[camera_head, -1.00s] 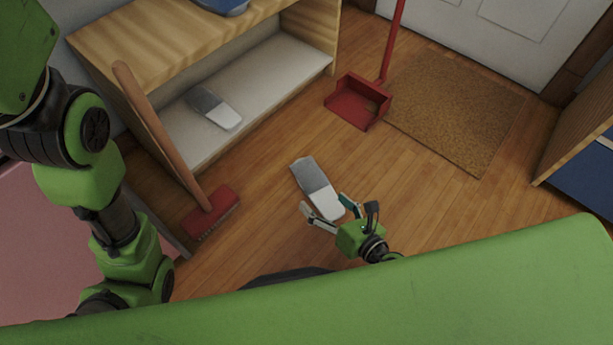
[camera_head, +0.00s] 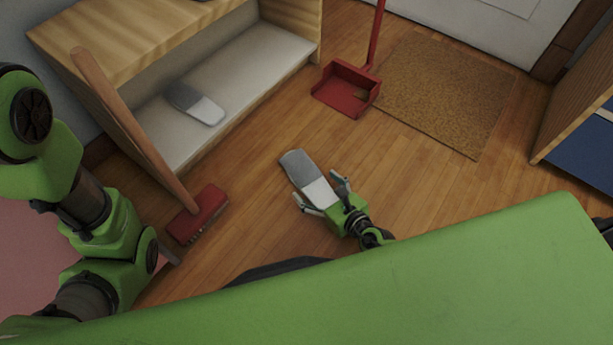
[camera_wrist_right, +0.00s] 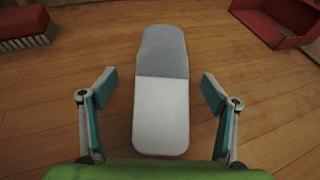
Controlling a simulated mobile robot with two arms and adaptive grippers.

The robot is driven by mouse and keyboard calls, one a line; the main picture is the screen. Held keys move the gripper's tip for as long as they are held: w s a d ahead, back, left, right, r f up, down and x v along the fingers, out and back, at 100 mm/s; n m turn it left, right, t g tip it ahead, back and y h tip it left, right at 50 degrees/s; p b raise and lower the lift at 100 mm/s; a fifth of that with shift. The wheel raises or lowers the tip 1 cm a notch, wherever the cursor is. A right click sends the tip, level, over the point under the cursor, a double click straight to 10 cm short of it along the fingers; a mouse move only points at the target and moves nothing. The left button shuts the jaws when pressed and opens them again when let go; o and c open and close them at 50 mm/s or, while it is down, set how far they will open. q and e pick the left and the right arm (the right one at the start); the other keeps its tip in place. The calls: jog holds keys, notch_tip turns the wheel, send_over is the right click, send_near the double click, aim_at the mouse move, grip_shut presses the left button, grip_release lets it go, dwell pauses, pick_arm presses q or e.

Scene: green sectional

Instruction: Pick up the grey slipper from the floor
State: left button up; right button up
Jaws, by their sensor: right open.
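The grey slipper (camera_head: 309,179) lies flat on the wooden floor, with a grey far end and a whitish near end. My right gripper (camera_head: 322,192) is open at the slipper's near end, with one finger on each side of it. In the right wrist view the slipper (camera_wrist_right: 161,90) lies lengthwise between the two open fingertips (camera_wrist_right: 160,90), with a gap on both sides. I cannot tell the gripper's exact height above the floor. My left arm shows at the left, but its gripper is out of view.
A similar slipper (camera_head: 195,103) lies on the low white shelf (camera_head: 254,65) of a wooden unit. A red broom (camera_head: 197,214) leans on the unit. A red dustpan (camera_head: 346,88) stands by the brown doormat (camera_head: 446,94). The floor right of the slipper is clear.

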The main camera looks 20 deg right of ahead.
aim_at(311, 180)
jog(key=x, duration=0.2)
jog(key=b+x, duration=0.1)
jog(key=x, duration=0.1)
jog(key=shift+w+d+f+b, duration=0.1)
jog(key=shift+d+b, duration=0.1)
jog(key=shift+b, duration=0.1)
jog(key=c, duration=1.3)
jog(key=shift+o, duration=0.2)
